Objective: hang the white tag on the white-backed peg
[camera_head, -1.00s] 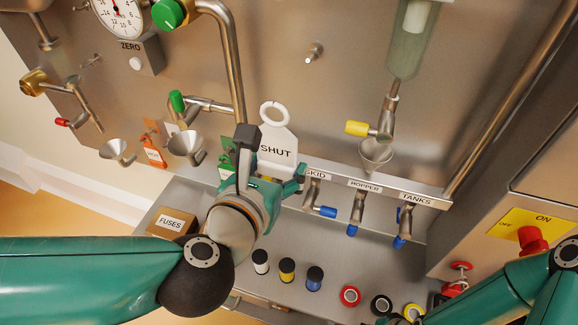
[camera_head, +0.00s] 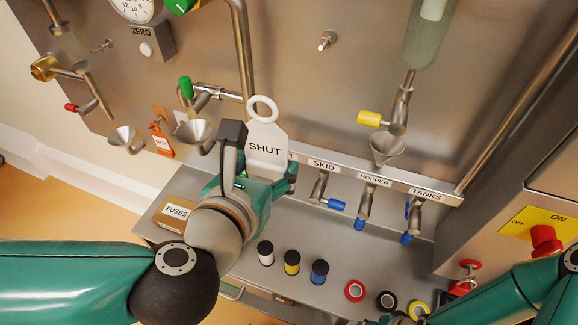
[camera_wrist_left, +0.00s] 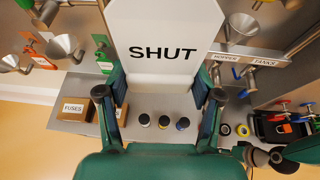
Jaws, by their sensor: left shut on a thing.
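The white tag (camera_head: 267,148), marked SHUT and with a ring at its top, stands upright in my left gripper (camera_head: 249,186). That gripper is shut on its lower part. In the left wrist view the tag (camera_wrist_left: 165,35) rises between the fingers (camera_wrist_left: 164,92), its ring out of frame. A bare metal peg (camera_head: 327,40) without coloured backing is higher up, right of the tag. My right arm is at the lower right; its gripper is not clear.
An orange tag (camera_head: 162,146) hangs left of the funnel (camera_head: 195,130). A green tag (camera_wrist_left: 104,57) shows in the wrist view. A labelled rail (camera_head: 398,183) with blue-handled valves lies right. Below are a FUSES box (camera_head: 174,213) and several small jars and rings on the shelf.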

